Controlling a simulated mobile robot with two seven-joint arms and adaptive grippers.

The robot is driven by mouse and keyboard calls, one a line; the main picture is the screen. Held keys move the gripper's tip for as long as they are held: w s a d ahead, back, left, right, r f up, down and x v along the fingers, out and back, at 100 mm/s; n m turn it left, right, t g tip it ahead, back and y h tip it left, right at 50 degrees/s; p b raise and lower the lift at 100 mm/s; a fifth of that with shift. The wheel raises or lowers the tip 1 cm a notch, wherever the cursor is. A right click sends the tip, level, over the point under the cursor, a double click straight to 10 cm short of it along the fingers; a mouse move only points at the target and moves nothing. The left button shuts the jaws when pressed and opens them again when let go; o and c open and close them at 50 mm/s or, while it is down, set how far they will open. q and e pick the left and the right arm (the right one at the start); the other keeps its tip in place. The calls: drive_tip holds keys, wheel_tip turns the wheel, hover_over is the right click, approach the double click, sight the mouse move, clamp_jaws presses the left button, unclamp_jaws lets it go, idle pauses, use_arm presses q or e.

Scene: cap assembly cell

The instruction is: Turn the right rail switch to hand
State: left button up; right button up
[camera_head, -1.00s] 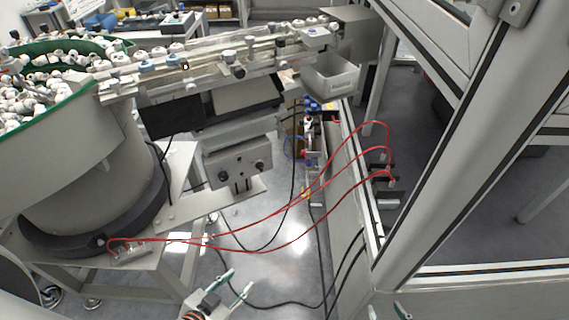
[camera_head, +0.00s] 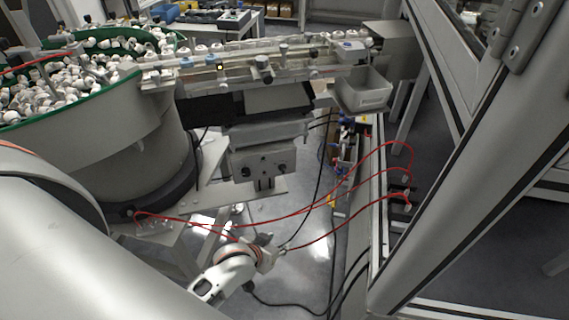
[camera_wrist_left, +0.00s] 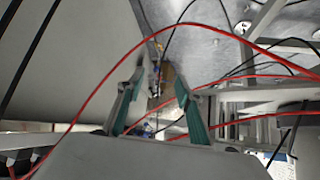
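A grey control box (camera_head: 263,160) hangs below the rail, with two dark round knobs on its front. The right knob (camera_head: 281,169) looks like the right rail switch; its setting is too small to read. The left knob (camera_head: 245,172) is beside it. My left gripper (camera_head: 276,243) is below the box in the head view, apart from it. The left wrist view shows this gripper (camera_wrist_left: 160,84) open, with green-padded fingers spread and nothing gripped between them. The knobs cannot be made out in that view. My right gripper is not in view.
Red hoses (camera_head: 310,207) loop beside my left gripper and cross the wrist view (camera_wrist_left: 130,60). The feeder bowl (camera_head: 110,125) stands at left. The rail (camera_head: 240,70) runs above the box. A metal frame post (camera_head: 460,160) stands at right.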

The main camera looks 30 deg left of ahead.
use_arm(q)
drive_tip(key=w+a+r+n+g+y+p, duration=0.2)
drive_tip(key=w+a+r+n+p, duration=0.15)
drive_tip(key=w+r, duration=0.5)
drive_tip(key=n+g+y+p, duration=0.2)
drive_tip(key=n+g+p, duration=0.1)
drive_tip(key=n, duration=0.3)
approach(284, 168)
drive_tip(key=a+f, duration=0.1)
drive_tip(key=f, duration=0.1)
drive_tip(key=shift+m+g+h, duration=0.25)
drive_tip(key=shift+g+h, duration=0.05)
drive_tip(key=x, duration=0.3)
drive_tip(key=w+x, duration=0.1)
drive_tip(key=x, duration=0.3)
drive_tip(key=shift+r, duration=0.2)
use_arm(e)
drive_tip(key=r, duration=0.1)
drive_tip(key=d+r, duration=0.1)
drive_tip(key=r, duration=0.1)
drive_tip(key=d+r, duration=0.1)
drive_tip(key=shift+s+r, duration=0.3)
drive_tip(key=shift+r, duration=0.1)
use_arm(q)
clamp_jaws()
